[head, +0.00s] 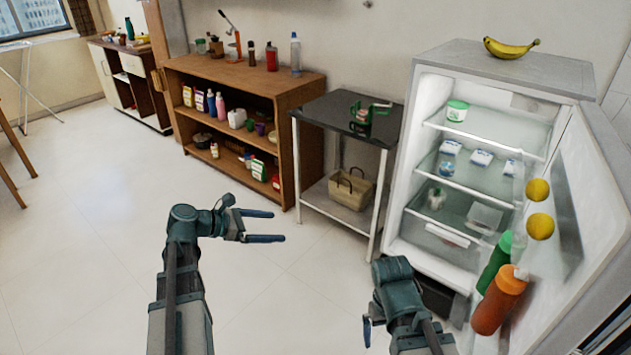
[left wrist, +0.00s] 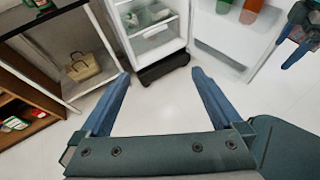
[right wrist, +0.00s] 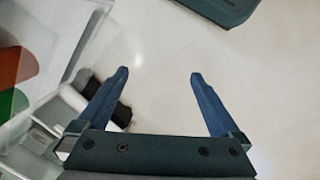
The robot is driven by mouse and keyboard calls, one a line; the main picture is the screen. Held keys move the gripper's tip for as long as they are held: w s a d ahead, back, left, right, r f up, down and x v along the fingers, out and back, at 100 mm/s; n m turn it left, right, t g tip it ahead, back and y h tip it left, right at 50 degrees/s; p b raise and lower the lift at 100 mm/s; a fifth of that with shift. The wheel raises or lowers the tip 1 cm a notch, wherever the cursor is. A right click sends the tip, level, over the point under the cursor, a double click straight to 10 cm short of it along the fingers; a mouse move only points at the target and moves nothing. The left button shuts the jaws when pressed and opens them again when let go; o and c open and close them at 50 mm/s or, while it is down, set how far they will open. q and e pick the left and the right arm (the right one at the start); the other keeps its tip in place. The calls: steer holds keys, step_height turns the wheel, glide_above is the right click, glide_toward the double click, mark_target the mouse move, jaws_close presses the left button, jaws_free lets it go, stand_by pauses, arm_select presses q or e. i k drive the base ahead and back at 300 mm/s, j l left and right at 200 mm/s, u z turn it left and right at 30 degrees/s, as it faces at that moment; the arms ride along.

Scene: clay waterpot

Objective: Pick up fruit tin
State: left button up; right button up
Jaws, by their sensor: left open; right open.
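I cannot tell for sure which thing is the fruit tin. Small items that could be tins, such as a small container (head: 214,150), stand on the lower board of the wooden shelf, too small to read. My left gripper (head: 278,226) is open and empty above the floor, in front of the wooden shelf and the side table. My right gripper (head: 372,327) is low in front of the fridge; in the right wrist view its fingers (right wrist: 157,82) are apart with only floor between them.
The wooden shelf (head: 290,95) holds bottles, boxes and pots. A black-topped side table (head: 325,108) bears a green item (head: 362,113), with a basket (head: 350,190) below. A banana (head: 510,47) lies on top.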

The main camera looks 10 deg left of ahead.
mark_target(362, 116)
steer(key=i+j, duration=0.5)
steer(key=i, duration=0.15)
steer(key=i+j, duration=0.45)
steer(key=i, duration=0.2)
steer(key=i+j, duration=0.5)
steer(key=i, duration=0.15)
steer(key=i+j, duration=0.5)
steer(key=i, duration=0.15)
steer(key=i+z, duration=0.1)
steer(key=z, duration=0.2)
steer(key=i+j+z, duration=0.1)
steer(key=z, duration=1)
